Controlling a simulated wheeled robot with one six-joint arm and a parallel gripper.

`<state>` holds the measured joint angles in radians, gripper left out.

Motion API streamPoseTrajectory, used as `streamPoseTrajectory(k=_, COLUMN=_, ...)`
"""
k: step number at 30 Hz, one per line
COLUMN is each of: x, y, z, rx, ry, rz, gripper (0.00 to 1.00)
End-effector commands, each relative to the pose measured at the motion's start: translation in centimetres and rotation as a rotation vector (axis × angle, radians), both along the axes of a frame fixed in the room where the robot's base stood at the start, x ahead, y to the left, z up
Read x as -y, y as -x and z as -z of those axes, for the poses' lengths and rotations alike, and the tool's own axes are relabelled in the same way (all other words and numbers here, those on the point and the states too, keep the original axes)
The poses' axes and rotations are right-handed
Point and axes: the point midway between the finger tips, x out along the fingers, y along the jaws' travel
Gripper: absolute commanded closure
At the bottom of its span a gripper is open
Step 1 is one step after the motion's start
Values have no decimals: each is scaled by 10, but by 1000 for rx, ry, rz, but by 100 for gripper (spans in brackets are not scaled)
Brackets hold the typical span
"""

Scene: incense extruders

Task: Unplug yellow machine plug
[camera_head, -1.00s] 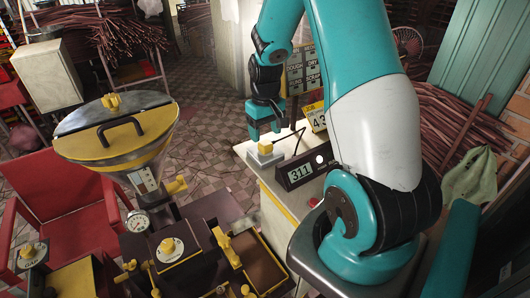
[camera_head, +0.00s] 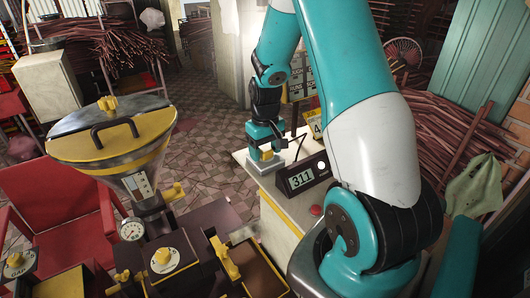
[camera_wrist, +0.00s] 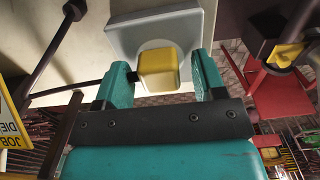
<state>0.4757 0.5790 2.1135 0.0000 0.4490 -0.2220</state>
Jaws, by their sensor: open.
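The yellow plug (camera_wrist: 158,68) sits on a pale grey socket block (camera_wrist: 122,38) in the wrist view. In the head view the plug (camera_head: 266,155) shows small on the white cabinet top. My gripper (camera_wrist: 160,80) is open, with one teal finger on each side of the plug. A gap shows beside the right finger; the left finger is close, and I cannot tell whether it touches. In the head view my gripper (camera_head: 266,158) is down at the block, and its fingers partly hide the plug and block.
A black display (camera_head: 302,178) reading 311 stands close to the right of my gripper. A dark cable (camera_head: 300,150) rises behind it. A red button (camera_head: 316,210) is on the cabinet (camera_head: 285,208). A yellow-lidded hopper machine (camera_head: 110,135) stands at left.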

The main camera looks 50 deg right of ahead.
Motion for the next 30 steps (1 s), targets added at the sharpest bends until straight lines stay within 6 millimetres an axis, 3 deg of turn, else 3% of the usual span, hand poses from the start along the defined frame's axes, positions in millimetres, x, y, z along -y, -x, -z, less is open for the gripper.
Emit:
streamPoseTrajectory(k=23, x=0, y=0, z=0, rx=0, ry=0, rz=0, gripper=36)
streamPoseTrajectory(k=30, x=0, y=0, z=0, rx=0, ry=0, rz=0, gripper=89)
